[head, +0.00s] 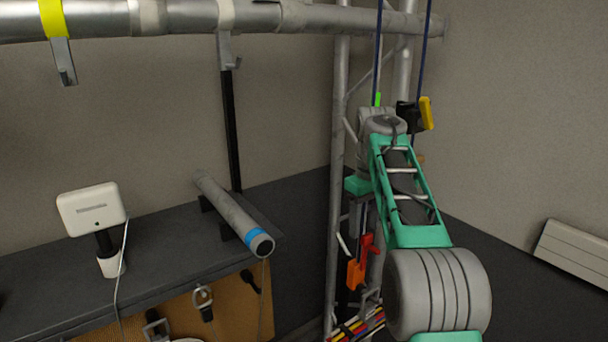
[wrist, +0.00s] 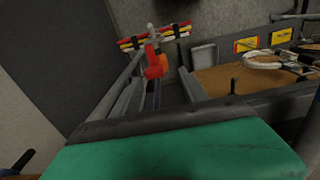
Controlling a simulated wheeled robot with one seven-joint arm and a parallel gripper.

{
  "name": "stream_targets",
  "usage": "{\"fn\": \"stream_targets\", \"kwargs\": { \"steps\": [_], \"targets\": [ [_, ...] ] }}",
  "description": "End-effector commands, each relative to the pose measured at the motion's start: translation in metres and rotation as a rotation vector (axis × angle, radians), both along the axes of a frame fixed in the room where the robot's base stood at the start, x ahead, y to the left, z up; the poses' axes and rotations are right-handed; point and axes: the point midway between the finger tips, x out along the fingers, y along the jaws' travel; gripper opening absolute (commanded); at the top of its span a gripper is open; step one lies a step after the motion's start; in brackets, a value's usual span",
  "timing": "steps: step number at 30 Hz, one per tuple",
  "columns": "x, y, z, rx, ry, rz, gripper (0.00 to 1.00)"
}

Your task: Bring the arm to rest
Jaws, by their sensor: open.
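My arm (head: 408,200) rises from the lower right of the head view, with a grey joint below and a green open-frame link above. It bends at a grey joint (head: 385,122) beside the truss uprights. A green part at my gripper (head: 357,186) shows to the left of the link, pointing down; the fingers are mostly hidden. In the wrist view a green surface with a dark edge (wrist: 180,150) fills the foreground. I see nothing held in my gripper. An orange-red clamp (head: 356,273) is on the truss below; it also shows in the wrist view (wrist: 155,66).
A horizontal truss tube (head: 185,17) crosses above, with hanging hooks (head: 63,62). Blue cables (head: 378,50) hang near the arm. A dark bench (head: 160,262) at left bears a white device (head: 92,209) and a grey tube (head: 228,212). Coloured cables (head: 358,326) lie low at the truss.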

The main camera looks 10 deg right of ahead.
Motion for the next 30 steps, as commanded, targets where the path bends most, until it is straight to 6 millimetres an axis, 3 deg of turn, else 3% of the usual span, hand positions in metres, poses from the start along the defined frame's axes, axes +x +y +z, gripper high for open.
{"fn": "stream_targets", "kwargs": {
  "steps": [4, 8, 11, 15, 18, 23, 30],
  "targets": [
    [-0.037, 0.018, 0.010, 0.000, -0.063, -0.078, 0.51],
    [-0.088, 0.036, -0.001, 0.009, -0.131, -0.173, 0.51],
    [-0.134, 0.048, -0.022, 0.022, -0.184, -0.248, 0.51],
    [-0.200, 0.060, -0.068, 0.049, -0.253, -0.350, 0.51],
    [-0.236, 0.065, -0.102, 0.069, -0.292, -0.408, 0.51],
    [-0.263, 0.069, -0.133, 0.085, -0.320, -0.453, 0.51],
    [-0.265, 0.069, -0.135, 0.086, -0.320, -0.456, 0.51]
  ]
}}
